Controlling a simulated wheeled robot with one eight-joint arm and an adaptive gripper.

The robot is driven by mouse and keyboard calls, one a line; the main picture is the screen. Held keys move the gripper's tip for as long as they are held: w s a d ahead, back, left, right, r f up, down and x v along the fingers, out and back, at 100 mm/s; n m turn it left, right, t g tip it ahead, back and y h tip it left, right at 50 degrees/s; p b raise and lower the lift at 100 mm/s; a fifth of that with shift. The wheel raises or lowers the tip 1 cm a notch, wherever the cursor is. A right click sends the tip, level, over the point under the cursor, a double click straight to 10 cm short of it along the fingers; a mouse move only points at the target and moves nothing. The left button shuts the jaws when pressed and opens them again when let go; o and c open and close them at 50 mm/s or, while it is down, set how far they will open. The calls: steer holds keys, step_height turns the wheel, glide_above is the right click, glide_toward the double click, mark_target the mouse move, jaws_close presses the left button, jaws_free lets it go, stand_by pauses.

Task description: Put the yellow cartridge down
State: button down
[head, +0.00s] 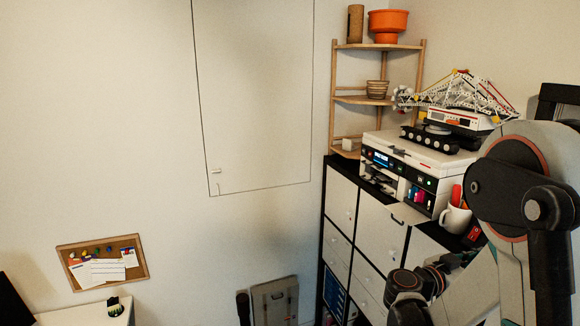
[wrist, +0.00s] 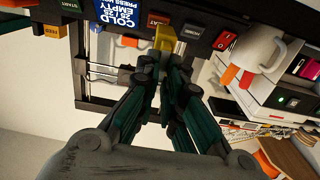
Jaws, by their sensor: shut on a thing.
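In the wrist view the yellow cartridge (wrist: 165,38) is a small yellow block at the tips of my gripper (wrist: 164,60). The two dark green fingers are closed together on it, and they hide part of it. The cartridge is in front of a dark panel with labelled buttons and a blue display (wrist: 117,25). I cannot tell whether the cartridge touches the panel. In the head view my arm reaches down at the right, and the cartridge cannot be made out.
A white mug (head: 455,218) with red and orange things stands beside the white printer (head: 420,160) on the cabinet (head: 340,198). The mug (wrist: 258,48) is close to the right of the fingers in the wrist view. Pink and blue cartridges (head: 415,195) show in the printer's front.

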steer(key=w+a+f+n+t+y+b, duration=0.2)
steer(key=w+a+f+t+b, duration=0.15)
steer(key=f+b, duration=0.4)
steer(key=w+a+f+n+t+y+b, duration=0.2)
steer(key=w+a+f+n+t+b, duration=0.15)
steer(key=f+b, duration=0.4)
steer(key=w+a+f+n+t+y+b, duration=0.25)
steer(key=w+a+f+b, duration=0.2)
steer(key=f+b, duration=0.35)
steer(key=w+a+f+n+t+y+b, duration=0.1)
steer(key=w+a+f+n+y+b, duration=0.1)
steer(key=a+f+y+b, duration=0.3)
steer(key=w+a+f+n+t+y+b, duration=0.1)
steer(key=a+f+n+y+b, duration=0.3)
steer(key=a+f+b, duration=0.7)
step_height(320, 180, down, 4)
steer(key=w+y+b, duration=0.1)
steer(key=b, duration=0.2)
steer(key=shift+w+a+r+t, duration=0.25)
steer(key=shift+w+a+t, duration=0.05)
steer(key=shift+t, duration=0.05)
